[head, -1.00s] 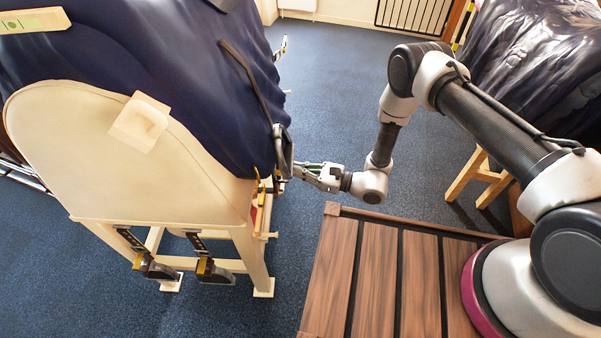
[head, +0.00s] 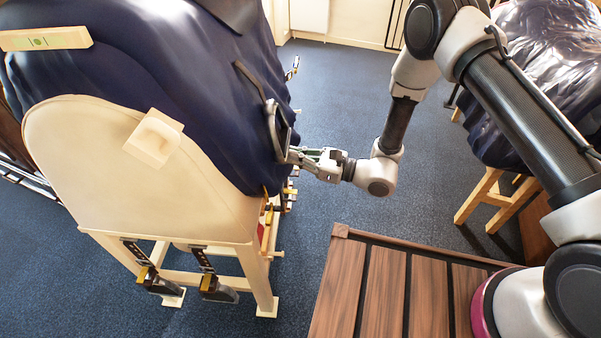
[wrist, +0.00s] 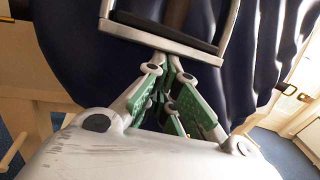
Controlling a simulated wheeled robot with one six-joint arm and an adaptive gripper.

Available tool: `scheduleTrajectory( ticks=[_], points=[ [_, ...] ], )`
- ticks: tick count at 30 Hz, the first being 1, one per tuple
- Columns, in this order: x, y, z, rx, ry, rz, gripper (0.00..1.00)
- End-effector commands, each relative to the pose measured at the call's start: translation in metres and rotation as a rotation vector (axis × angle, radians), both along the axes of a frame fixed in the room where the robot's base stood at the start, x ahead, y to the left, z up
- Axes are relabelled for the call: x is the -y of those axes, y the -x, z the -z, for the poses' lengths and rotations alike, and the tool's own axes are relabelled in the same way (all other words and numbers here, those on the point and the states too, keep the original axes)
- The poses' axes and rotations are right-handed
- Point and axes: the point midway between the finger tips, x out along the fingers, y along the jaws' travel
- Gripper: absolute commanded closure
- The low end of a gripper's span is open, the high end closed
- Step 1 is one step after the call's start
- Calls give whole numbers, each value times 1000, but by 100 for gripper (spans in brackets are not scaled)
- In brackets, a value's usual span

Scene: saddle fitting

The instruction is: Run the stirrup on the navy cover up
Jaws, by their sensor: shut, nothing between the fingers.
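The navy cover (head: 170,75) drapes over a cream stand. A dark strap (head: 248,80) runs down its right side to the metal stirrup (head: 271,122), which hangs against the cover. In the wrist view the stirrup's dark tread (wrist: 160,36) crosses the top, with the strap behind it. My gripper (head: 292,155) is at the stirrup's lower end, coming from the right. Its green-padded fingers (wrist: 173,62) are shut and empty, with their tips just under the tread. They look to be touching it, though the exact contact is hard to tell.
The cream stand (head: 130,195) has two dark buckled fittings hanging at its front. A second dark-draped form (head: 535,75) on a wooden stand (head: 490,205) is at right. A slatted wooden deck (head: 385,295) is in front. Blue floor (head: 335,95) lies open between the stands.

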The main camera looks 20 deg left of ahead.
Motion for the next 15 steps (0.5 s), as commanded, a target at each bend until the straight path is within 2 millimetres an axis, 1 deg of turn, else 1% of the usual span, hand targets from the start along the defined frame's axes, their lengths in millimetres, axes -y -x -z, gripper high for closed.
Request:
scheduleTrajectory(
  ticks=[1, 6, 9, 15],
  points=[
    [-3, 0, -12, 2, -2, -1, 100],
    [-9, 1, -36, 2, -2, 0, 100],
    [-10, 2, -44, 0, -1, 1, 100],
    [-11, 2, -48, -1, -1, 1, 100]
  ],
)
